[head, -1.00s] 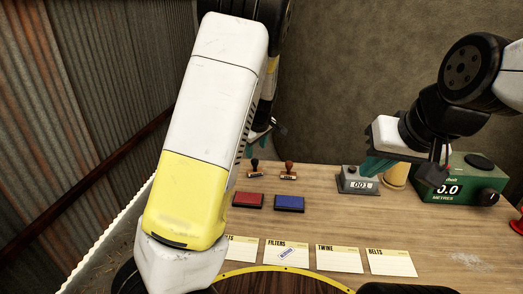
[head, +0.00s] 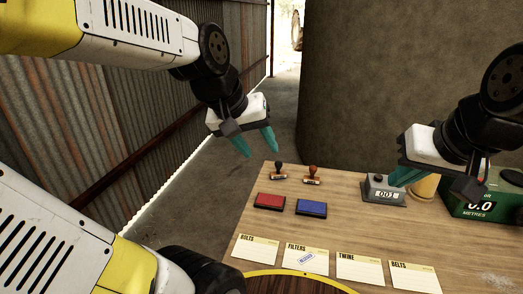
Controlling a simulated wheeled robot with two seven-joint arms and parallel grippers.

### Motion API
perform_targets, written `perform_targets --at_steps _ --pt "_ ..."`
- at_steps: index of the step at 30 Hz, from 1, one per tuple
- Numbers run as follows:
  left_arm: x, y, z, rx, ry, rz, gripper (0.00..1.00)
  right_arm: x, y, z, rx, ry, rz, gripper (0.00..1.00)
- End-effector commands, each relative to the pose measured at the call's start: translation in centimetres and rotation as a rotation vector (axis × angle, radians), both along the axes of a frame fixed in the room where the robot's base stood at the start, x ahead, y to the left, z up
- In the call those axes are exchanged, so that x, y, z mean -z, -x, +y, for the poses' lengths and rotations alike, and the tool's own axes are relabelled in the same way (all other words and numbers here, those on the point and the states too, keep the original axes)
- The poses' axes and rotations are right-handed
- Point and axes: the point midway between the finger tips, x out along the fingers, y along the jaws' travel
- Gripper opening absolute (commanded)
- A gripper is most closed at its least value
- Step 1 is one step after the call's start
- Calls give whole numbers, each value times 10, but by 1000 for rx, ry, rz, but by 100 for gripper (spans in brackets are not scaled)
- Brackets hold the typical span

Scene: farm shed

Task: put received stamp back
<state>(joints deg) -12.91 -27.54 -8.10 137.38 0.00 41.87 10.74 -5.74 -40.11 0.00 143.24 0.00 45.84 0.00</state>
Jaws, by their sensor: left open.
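Two stamps stand upright at the table's back left: one with a dark handle (head: 279,170) and one with a red-brown handle (head: 312,174). Their labels are too small to read, so I cannot tell which is the received stamp. My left gripper (head: 261,152) is open and empty, its teal fingers above and left of the stamps in the picture, apart from them. My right gripper (head: 394,179) hangs by the grey counter (head: 383,189); its fingers overlap, so its opening is unclear. The FILTERS card (head: 306,258) bears a blue stamp mark.
A red ink pad (head: 270,201) and a blue ink pad (head: 311,208) lie in front of the stamps. More cards, BOLTS (head: 256,249), TWINE (head: 359,268) and BELTS (head: 413,277), line the front. A green metre box (head: 480,208) stands at right. A corrugated wall is left.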

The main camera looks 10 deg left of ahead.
Motion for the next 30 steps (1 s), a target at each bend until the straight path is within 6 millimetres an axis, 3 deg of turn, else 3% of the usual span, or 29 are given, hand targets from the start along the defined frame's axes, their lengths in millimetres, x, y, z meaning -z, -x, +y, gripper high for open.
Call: perform_targets --at_steps 3,8,30 --pt "-6 36 2 82 -78 -61 48 0 0 0 0 0 0 0" --pt "-6 57 3 140 -143 -93 48 0 0 0 0 0 0 0" --pt "-6 60 2 150 -152 -98 48 0 0 0 0 0 0 0"
